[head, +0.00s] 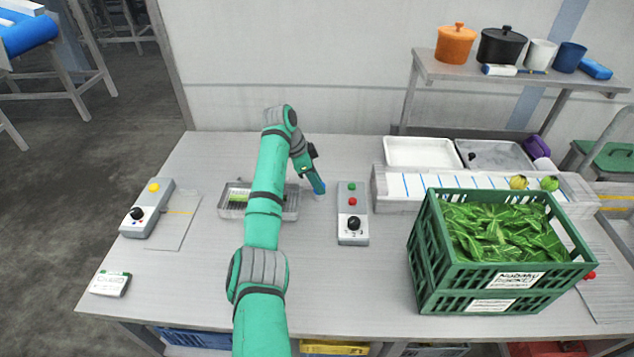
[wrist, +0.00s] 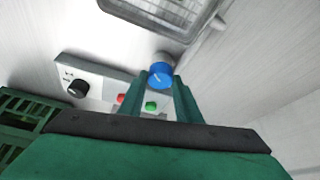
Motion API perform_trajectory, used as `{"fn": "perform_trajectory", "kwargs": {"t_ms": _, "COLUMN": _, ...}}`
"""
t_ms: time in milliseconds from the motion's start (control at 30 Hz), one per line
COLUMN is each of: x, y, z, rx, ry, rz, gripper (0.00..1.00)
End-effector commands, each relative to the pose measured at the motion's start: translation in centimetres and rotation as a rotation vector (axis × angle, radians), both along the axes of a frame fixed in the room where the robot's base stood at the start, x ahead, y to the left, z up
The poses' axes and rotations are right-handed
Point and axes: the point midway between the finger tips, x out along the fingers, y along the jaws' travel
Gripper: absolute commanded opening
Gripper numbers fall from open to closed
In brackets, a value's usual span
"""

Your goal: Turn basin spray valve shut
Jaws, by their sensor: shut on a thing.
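The valve's round blue knob (wrist: 161,74) shows in the wrist view with a pale pointer line on its top. My gripper (wrist: 163,84) has its two green fingers on either side of the knob and is shut on it. In the head view my gripper (head: 319,190) reaches down to the table between the wire basket and a grey control box. The knob is mostly hidden there behind the gripper's tip.
A control box (head: 352,228) with green and red buttons and a black dial stands just right of my gripper. A wire basket (head: 290,203) lies to its left, partly behind my arm. A green crate (head: 428,262) of leaves stands at the right. Another control box (head: 150,205) stands at the left.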

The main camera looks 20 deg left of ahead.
Motion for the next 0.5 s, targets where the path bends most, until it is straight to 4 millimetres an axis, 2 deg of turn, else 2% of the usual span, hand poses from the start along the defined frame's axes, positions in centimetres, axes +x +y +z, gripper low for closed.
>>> {"fn": "perform_trajectory", "kwargs": {"t_ms": 500, "x": 0.09, "y": -0.16, "z": 0.05, "rx": -0.001, "ry": -0.001, "rz": -0.087, "gripper": 0.08}}
